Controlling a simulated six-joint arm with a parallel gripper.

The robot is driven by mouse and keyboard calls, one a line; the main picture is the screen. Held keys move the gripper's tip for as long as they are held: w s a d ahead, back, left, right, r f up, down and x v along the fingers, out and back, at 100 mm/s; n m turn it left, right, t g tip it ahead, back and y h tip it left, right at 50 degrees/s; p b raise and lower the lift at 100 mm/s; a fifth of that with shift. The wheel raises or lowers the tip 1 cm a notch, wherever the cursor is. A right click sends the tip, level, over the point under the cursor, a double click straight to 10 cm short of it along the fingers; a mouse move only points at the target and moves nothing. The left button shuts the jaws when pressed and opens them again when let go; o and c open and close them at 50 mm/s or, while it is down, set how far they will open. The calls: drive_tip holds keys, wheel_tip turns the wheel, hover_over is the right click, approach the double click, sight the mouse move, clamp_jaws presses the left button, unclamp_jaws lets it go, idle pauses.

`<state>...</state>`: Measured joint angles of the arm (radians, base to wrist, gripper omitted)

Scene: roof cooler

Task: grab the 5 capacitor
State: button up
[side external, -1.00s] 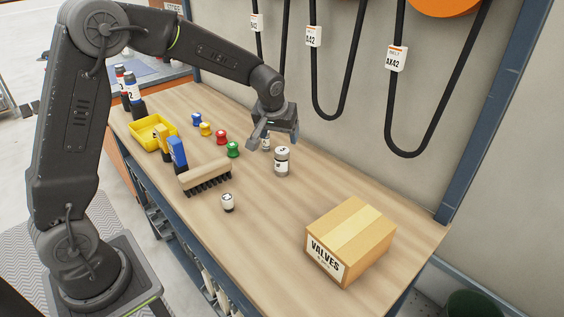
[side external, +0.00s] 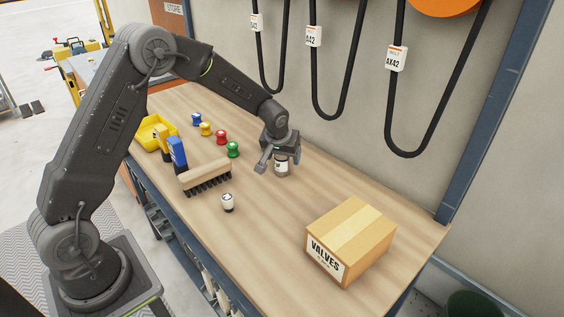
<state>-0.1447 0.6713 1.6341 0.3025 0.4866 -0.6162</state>
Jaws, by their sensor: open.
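A silver capacitor with a white label (side external: 281,169) stands upright on the wooden bench; its number is too small to read. My gripper (side external: 279,166) is open and lowered over it, one finger to its left and the other at its right. The top of the capacitor is hidden by my gripper. I cannot tell whether the fingers touch it. A smaller white-and-dark capacitor (side external: 228,203) stands alone nearer the front edge, its mark unclear. Another small capacitor, seen behind earlier, is hidden now by my gripper.
A VALVES carton (side external: 350,243) stands at the right. Belts hang on the wall behind. Bench before the carton is clear.

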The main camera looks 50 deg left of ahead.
drive_tip(key=c, duration=1)
drive_tip(key=shift+c, duration=0.2)
